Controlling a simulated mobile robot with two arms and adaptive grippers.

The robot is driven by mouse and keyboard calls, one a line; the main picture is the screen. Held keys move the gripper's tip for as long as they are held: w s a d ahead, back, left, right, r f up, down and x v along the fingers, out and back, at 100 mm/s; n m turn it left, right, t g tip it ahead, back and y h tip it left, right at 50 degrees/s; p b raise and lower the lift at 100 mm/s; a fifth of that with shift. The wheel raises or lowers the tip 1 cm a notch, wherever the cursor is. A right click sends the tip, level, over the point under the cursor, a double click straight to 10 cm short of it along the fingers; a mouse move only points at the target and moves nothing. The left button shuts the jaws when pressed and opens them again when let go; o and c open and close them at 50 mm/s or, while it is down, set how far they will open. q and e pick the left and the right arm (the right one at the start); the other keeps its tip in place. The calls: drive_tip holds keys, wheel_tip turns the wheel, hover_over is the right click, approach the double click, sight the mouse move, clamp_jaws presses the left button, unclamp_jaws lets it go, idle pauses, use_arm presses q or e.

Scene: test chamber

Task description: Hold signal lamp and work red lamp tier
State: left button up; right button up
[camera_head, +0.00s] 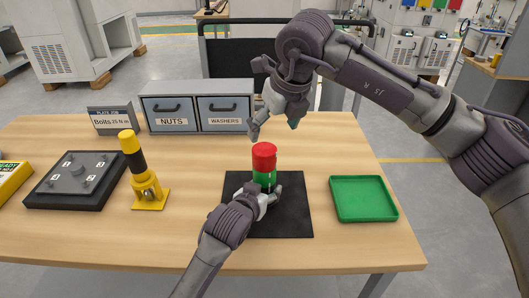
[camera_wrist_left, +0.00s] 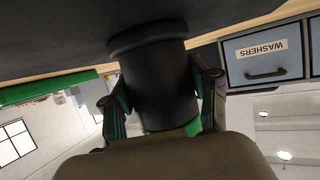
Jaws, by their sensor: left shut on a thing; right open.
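The signal lamp (camera_head: 264,177) stands upright on a black mat (camera_head: 290,222), with a green tier and a red lamp tier (camera_head: 264,156) on top. My left gripper (camera_head: 262,197) is shut on the lamp's lower part. In the left wrist view, the left gripper (camera_wrist_left: 162,98) has a finger on each side of the lamp's dark base (camera_wrist_left: 160,75), and a bit of green shows beyond it. My right gripper (camera_head: 273,126) is open and empty, above and just behind the red tier, apart from it. The lamp's base is mostly hidden by the left gripper in the head view.
An empty green tray (camera_head: 363,199) lies right of the mat. Drawers marked nuts (camera_head: 171,108) and washers (camera_head: 224,108) stand behind. A yellow and black tool (camera_head: 142,170) stands upright at left, beside a dark plate block (camera_head: 75,179). Bare table lies between tool and mat.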

sight(265, 150)
drive_tip(key=x, duration=1)
drive_tip(key=shift+f, duration=0.1)
drive_tip(key=c, duration=1.2)
